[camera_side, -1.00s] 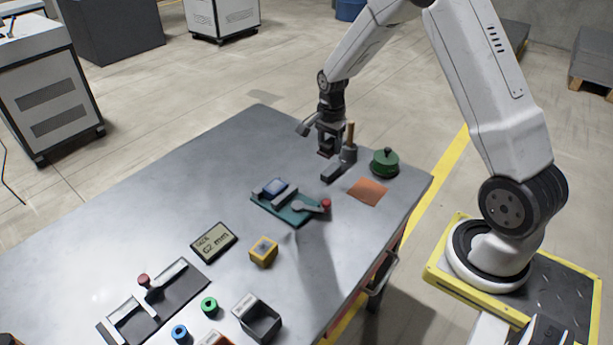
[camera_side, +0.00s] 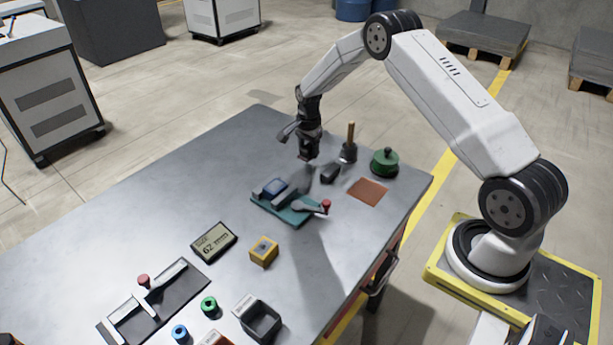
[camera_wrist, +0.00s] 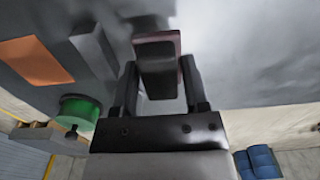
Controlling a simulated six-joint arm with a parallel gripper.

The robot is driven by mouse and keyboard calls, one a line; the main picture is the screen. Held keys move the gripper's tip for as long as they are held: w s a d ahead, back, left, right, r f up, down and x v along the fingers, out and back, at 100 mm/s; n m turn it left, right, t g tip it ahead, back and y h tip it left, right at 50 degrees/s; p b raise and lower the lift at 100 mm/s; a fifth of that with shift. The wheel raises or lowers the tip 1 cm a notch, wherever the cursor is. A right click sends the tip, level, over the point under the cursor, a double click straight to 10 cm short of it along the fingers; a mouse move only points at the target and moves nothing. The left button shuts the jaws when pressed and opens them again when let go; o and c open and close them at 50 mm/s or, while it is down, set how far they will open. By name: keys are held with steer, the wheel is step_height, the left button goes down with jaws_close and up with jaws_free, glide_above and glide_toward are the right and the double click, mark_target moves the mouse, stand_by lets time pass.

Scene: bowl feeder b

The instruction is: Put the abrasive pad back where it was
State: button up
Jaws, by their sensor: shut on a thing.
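My gripper (camera_wrist: 157,85) is shut on a dark block with a reddish-brown edge, which I take to be the abrasive pad (camera_wrist: 155,55). The pad sits between the two fingers in the wrist view. In the side view my gripper (camera_side: 308,155) is over the far part of the grey table, left of a small dark block (camera_side: 330,174). The held pad is hard to make out there, and I cannot tell whether it touches the table. A flat orange-brown sheet (camera_side: 368,190) lies to the right; it also shows in the wrist view (camera_wrist: 35,60).
A wooden-handled tool (camera_side: 349,148) stands upright right of my gripper, with a green lidded pot (camera_side: 385,163) beyond it. A teal fixture with a red-knobbed lever (camera_side: 290,205) is in front. The table's (camera_side: 200,175) far left part is clear.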

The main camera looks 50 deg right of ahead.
mark_target(307, 165)
steer(key=shift+w+f, duration=0.2)
steer(key=shift+w+d+f, duration=0.1)
steer(key=shift+w+f, duration=0.1)
steer(key=shift+f, duration=1.6)
steer(key=shift+f, duration=0.1)
steer(key=o, duration=1.2)
step_height(307, 165, up, 12)
steer(key=shift+r, duration=0.1)
